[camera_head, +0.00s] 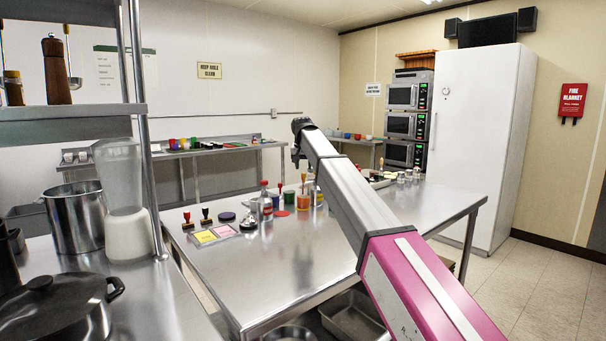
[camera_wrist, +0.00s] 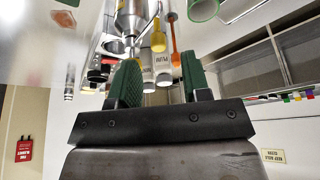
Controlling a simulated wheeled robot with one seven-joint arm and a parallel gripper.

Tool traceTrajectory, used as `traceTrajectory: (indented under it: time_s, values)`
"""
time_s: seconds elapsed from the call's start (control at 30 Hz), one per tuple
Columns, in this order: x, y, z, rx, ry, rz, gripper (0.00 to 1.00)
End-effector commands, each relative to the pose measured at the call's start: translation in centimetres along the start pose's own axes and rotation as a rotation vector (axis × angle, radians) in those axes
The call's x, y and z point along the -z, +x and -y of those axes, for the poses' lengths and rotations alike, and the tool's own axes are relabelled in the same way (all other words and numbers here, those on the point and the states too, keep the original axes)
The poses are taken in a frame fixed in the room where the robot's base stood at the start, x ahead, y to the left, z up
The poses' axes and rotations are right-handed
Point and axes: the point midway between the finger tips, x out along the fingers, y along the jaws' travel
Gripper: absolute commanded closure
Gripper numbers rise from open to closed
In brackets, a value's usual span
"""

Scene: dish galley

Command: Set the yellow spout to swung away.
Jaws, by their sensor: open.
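I cannot pick out the yellow spout for certain in either view. In the wrist view, a yellow piece (camera_wrist: 158,41) with a thin stem shows just beyond my gripper (camera_wrist: 160,82), among labelled jars; whether it is the spout I cannot tell. A shiny metal fitting (camera_wrist: 131,20) is left of it. My gripper is open, its two green fingers apart, with nothing visibly held between them. In the head view my arm reaches over the steel table (camera_head: 235,270), and the fingers are too small to make out beside the arm's dark end.
A red-capped bottle (camera_head: 265,197), an orange jar (camera_head: 303,202), stamps (camera_head: 206,216) and coloured pads (camera_head: 204,237) crowd the table's middle. A pot (camera_head: 60,307) and a blender (camera_head: 122,200) stand at left. The table's right end (camera_head: 440,204) is mostly bare.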

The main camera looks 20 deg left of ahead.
Motion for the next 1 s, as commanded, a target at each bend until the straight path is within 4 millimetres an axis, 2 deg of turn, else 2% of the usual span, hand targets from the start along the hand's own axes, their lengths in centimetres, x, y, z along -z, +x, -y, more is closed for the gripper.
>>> traceTrajectory:
  time_s: [0.1, 0.3, 0.67, 0.7, 0.8, 1.0]
  values:
    - [0.0, 1.9, 0.0, 0.000, 0.000, 0.001, 0.57]
    - [0.0, 3.7, 0.0, 0.000, 0.000, 0.000, 0.57]
    - [0.0, 4.1, 0.0, 0.000, 0.000, -0.001, 0.57]
    - [0.0, 4.0, 0.0, 0.000, 0.000, -0.001, 0.70]
    - [0.0, 4.0, 0.0, 0.000, 0.000, -0.001, 1.00]
    - [0.0, 4.0, -0.1, 0.001, -0.003, 0.000, 1.00]
